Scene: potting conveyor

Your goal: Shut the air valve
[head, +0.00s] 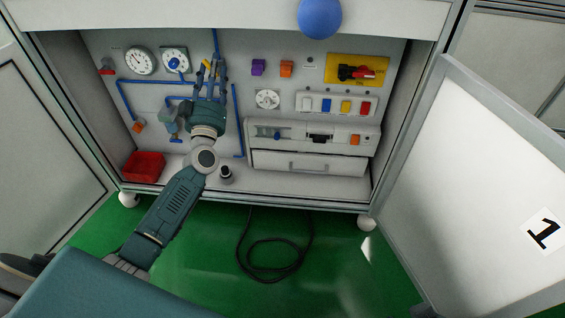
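My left arm reaches from the lower left into the cabinet. My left gripper (211,74) is up at the back panel with its fingers apart. A small yellow part (206,68), perhaps the valve's lever, shows between or just behind the fingers; I cannot tell whether they touch it. A blue pipe (215,42) runs down from the top to this spot. The valve's body is mostly hidden by the gripper, so its position cannot be read. My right gripper is not in view.
Two gauges (139,61) sit left of the gripper. A red bin (144,167) stands on the cabinet floor. A yellow plate with a red switch (358,71), coloured rockers (346,106) and a drawer (308,164) are to the right. An open door (470,185) stands at right; a blue ball (320,17) is above.

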